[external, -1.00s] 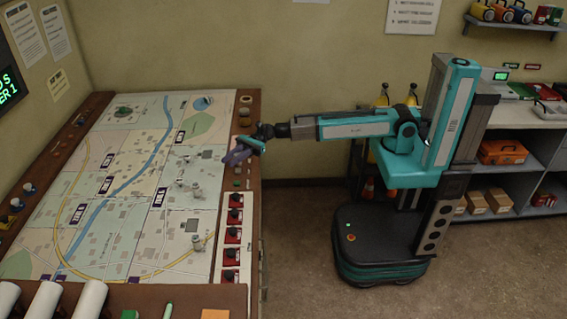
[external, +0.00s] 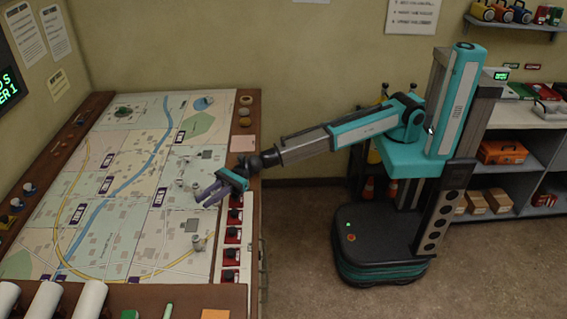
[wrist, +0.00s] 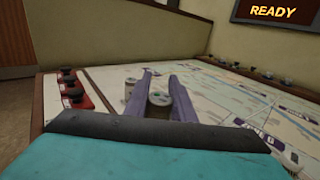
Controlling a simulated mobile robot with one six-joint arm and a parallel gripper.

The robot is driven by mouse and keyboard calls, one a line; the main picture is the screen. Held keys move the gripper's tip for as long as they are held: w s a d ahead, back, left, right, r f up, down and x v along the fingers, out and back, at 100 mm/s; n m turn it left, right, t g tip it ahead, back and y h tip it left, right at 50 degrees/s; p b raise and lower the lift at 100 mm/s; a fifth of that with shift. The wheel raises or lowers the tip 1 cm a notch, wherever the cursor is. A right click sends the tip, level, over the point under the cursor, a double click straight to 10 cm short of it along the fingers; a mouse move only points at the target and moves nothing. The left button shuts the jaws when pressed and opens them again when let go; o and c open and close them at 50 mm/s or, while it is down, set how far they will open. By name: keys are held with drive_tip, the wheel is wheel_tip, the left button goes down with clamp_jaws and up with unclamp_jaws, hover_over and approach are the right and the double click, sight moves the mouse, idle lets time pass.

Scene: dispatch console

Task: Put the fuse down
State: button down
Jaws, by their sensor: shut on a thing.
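My gripper (external: 203,200) is low over the right part of the map board, close to the row of red switches. In the external view I cannot make out the fuse between the fingers. Whether it touches the board is not clear. The map board (external: 140,225) lies under the gripper.
Small pale pieces stand near the gripper, one to the left (external: 180,184) and one nearer the camera (external: 197,241). Another pale piece (wrist: 130,86) shows beside the left finger. Red switch blocks (external: 231,255) line the board's right edge. White rolls (external: 88,299) lie at the front.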

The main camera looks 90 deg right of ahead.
drive_tip(key=shift+a, duration=0.55)
drive_tip(key=shift+w, duration=0.15)
drive_tip(key=shift+w+a+f+p, duration=0.25)
drive_tip(key=shift+w+a+p, duration=0.75)
drive_tip(key=shift+w, duration=1.2)
drive_tip(key=shift+w+a+f+p, duration=0.2)
drive_tip(key=shift+w+a+p, duration=0.75)
drive_tip(key=shift+w, duration=1.3)
drive_tip(key=shift+w+a+f+p, duration=0.25)
drive_tip(key=shift+w+a+p, duration=0.4)
drive_tip(key=shift+w+a, duration=1.1)
drive_tip(key=shift+w+d, duration=0.4)
drive_tip(key=shift+w, duration=0.1)
drive_tip(key=shift+w+a, duration=0.2)
drive_tip(key=shift+w, duration=0.25)
drive_tip(key=shift+f+p, duration=1.15)
drive_tip(key=shift+f, duration=0.45)
drive_tip(key=shift+s+f, duration=0.1)
drive_tip(key=shift+f, duration=0.1)
drive_tip(key=shift+f+b, duration=0.15)
drive_tip(key=shift+b, duration=0.2)
drive_tip(key=c, duration=1.5)
unclamp_jaws()
